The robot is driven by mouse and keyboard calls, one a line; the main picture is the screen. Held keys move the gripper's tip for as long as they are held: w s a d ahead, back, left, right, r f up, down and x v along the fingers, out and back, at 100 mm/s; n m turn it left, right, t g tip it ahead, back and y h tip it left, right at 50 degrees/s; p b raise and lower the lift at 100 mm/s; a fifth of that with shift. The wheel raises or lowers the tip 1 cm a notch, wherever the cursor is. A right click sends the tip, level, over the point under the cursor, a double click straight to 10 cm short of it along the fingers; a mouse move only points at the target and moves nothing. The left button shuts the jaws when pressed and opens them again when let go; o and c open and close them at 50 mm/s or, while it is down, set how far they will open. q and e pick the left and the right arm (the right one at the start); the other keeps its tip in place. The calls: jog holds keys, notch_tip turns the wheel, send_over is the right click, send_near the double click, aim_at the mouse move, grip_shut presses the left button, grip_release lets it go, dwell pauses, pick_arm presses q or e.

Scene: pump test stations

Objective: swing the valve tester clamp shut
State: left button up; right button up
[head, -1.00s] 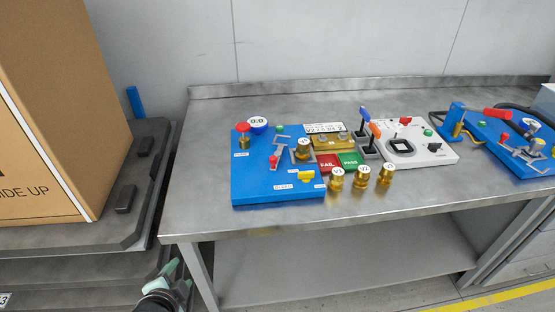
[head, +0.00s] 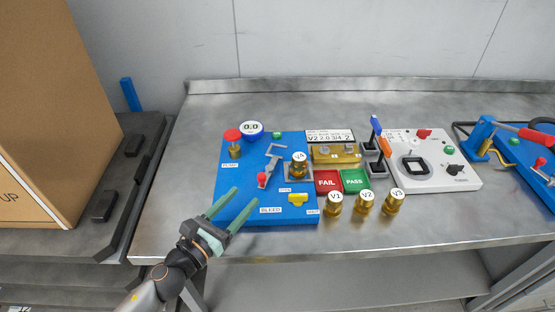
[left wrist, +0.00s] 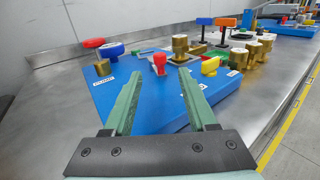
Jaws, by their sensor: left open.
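The valve tester is a blue plate (head: 240,205) on the steel table. Its clamp (head: 272,160) is a grey lever with a red knob (head: 262,180), left of a brass valve (head: 298,167) standing in a grey seat. The clamp arm points up and away, not over the valve. The red knob (left wrist: 159,60) also shows in the left wrist view, beyond the fingers. My left gripper (head: 220,205) is open and empty over the plate's front left edge, short of the knob. It also shows in the left wrist view (left wrist: 160,105). My right gripper is out of view.
Brass valves V1 (head: 334,203), V2 (head: 364,202) and V3 (head: 393,202) stand right of the plate. A cardboard box (head: 45,110) is at the left.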

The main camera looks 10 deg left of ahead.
aim_at(264, 175)
pick_arm(q)
jog(key=shift+w+d+r, duration=0.2)
jog(key=shift+w, duration=0.4)
jog(key=p+x, duration=0.2)
jog(key=x, duration=0.8)
jog(key=shift+w+d+f, duration=0.15)
jog(key=shift+w, duration=0.2)
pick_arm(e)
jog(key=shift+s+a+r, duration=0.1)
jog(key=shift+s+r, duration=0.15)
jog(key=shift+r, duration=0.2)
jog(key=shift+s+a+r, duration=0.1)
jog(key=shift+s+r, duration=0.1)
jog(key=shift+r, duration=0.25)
pick_arm(q)
grip_shut()
